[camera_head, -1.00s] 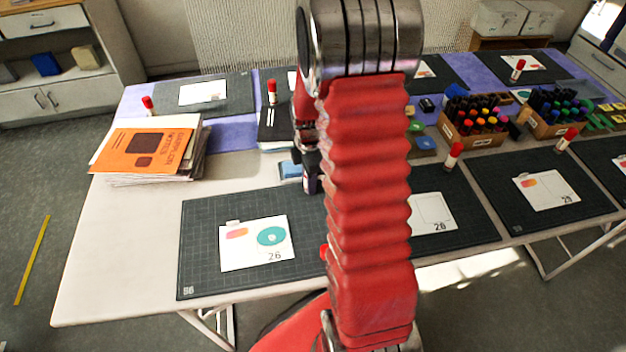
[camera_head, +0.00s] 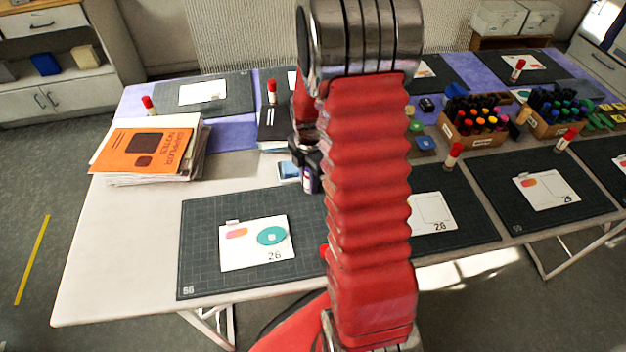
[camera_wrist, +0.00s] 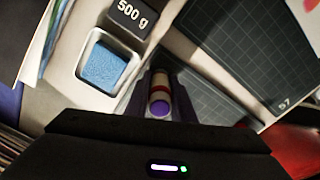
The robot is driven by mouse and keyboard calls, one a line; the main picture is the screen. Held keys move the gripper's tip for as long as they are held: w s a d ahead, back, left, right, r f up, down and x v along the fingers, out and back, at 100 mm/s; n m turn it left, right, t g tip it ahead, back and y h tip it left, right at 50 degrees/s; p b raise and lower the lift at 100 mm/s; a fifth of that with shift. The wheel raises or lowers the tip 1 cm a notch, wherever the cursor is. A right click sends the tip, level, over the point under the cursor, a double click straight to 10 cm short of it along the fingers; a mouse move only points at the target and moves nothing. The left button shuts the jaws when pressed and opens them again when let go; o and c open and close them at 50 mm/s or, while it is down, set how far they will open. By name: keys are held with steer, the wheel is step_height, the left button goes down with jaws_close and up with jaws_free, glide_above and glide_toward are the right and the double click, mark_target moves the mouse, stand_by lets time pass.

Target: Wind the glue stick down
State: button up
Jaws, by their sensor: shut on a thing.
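My gripper (camera_wrist: 160,95) is shut on a glue stick (camera_wrist: 160,92), seen in the wrist view between the two dark fingers. I cannot tell whether that purple end is glue or the knob. In the head view my gripper (camera_head: 306,165) and the lower part of the held stick (camera_head: 308,183) show left of my red arm, over the table beside the blue sponge tray. The stick looks roughly upright there; much of it is hidden by the fingers.
The sponge tray (camera_wrist: 107,60) and a dark 500 g block (camera_wrist: 130,17) are close by. A cutting mat (camera_head: 205,260) with a card lies in front. A stack of papers (camera_head: 150,150) is at left. Other red-capped sticks, one at the right (camera_head: 453,156), stand around the table.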

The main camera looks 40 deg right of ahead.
steer(key=shift+f+n, duration=0.1)
steer(key=shift+n, duration=1.7)
steer(key=o, duration=1.1)
